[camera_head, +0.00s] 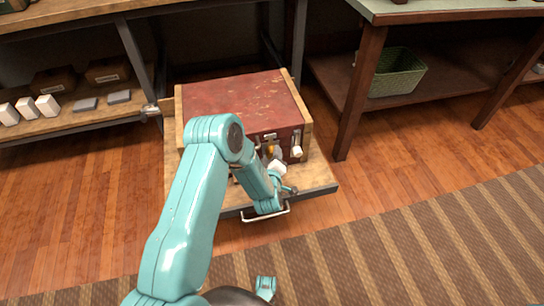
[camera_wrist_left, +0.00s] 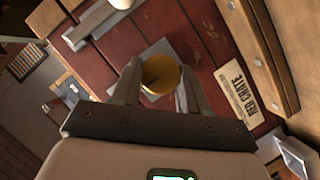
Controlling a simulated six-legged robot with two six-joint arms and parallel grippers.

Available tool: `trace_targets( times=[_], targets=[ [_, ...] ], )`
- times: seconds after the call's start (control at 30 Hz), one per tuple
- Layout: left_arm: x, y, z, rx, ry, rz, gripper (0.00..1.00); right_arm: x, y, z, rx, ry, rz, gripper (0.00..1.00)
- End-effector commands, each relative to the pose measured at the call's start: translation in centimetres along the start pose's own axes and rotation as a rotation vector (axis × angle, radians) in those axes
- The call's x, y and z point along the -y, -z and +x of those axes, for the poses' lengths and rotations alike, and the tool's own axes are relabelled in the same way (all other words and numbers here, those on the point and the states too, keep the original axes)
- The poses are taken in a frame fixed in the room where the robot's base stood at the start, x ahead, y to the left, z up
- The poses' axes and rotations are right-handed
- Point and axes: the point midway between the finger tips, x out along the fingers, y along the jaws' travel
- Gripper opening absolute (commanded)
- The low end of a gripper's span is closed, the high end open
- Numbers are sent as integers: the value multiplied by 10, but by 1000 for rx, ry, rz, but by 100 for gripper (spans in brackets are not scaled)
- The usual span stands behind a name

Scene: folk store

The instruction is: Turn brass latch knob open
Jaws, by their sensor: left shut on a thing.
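The brass latch knob (camera_wrist_left: 161,74) is a round yellow disc on the front of the red crate, in the middle of the left wrist view. My left gripper (camera_wrist_left: 157,88) has a finger on each side of it and is shut on it. The red crate (camera_head: 240,98) has wooden end frames and stands on a wooden board. In the head view my left arm and gripper (camera_head: 268,160) reach its front and hide most of that face. A grey plate lies behind the knob. My right gripper is not in view.
A label reading "RED CRATE" (camera_wrist_left: 237,92) is beside the knob. A white-ended latch or handle (camera_head: 297,152) is on the crate's right front. A metal bar handle (camera_head: 265,214) fronts the board. Shelving with white boxes (camera_head: 47,104) stands left; a green basket (camera_head: 398,73) sits right.

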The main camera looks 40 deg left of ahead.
Motion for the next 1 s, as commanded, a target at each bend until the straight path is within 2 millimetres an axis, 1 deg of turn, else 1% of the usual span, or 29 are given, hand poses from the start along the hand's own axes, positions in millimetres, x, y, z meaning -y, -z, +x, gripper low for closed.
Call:
trace_targets(
  times=[0.17, 0.37, 1.0],
  targets=[
    [-1, 0, 0, 1, 18, 43, 13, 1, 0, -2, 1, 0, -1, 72],
    [-3, 0, 0, 3, 68, 157, 13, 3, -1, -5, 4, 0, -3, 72],
    [-7, -2, 0, 17, 307, 705, 13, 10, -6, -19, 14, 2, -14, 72]
  ],
)
